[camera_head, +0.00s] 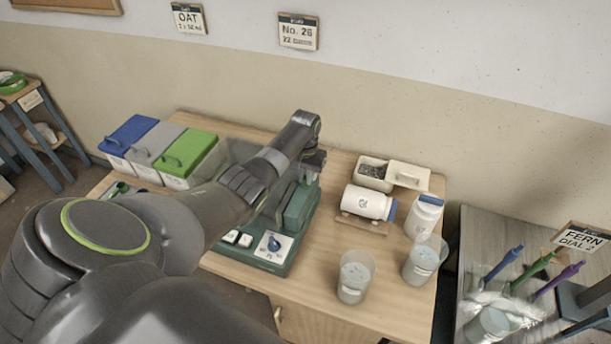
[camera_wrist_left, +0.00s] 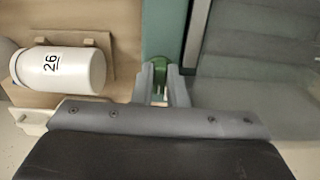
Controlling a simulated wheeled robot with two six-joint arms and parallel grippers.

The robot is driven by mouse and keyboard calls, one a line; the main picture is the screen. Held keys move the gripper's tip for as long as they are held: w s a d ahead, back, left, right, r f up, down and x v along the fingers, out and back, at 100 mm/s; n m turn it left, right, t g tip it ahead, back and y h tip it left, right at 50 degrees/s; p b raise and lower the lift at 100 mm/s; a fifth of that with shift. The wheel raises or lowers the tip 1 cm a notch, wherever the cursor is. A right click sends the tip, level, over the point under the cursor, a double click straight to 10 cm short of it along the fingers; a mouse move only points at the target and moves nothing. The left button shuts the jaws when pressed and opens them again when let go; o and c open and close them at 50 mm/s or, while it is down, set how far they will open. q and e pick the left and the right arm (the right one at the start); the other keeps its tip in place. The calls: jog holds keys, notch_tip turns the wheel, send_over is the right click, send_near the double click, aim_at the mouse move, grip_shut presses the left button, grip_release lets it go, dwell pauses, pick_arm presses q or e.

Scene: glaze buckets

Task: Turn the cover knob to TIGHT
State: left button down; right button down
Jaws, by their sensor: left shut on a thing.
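In the left wrist view the two grey fingers of the gripper (camera_wrist_left: 161,88) are shut on a small green knob (camera_wrist_left: 160,62) at the edge of the teal body. I take this as the cover knob; its TIGHT mark cannot be read in either view. My right gripper is not in view.
A white jar (camera_head: 368,202) lies on a wooden rest right of the machine; another white jar (camera_head: 424,215) stands beside it. Two clear cups (camera_head: 355,276) stand near the front edge. Blue, grey and green lidded bins (camera_head: 188,155) stand behind my arm.

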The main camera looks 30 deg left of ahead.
pick_arm(q)
jog(key=c, duration=1.7)
grip_release()
jog(key=shift+n, duration=0.3)
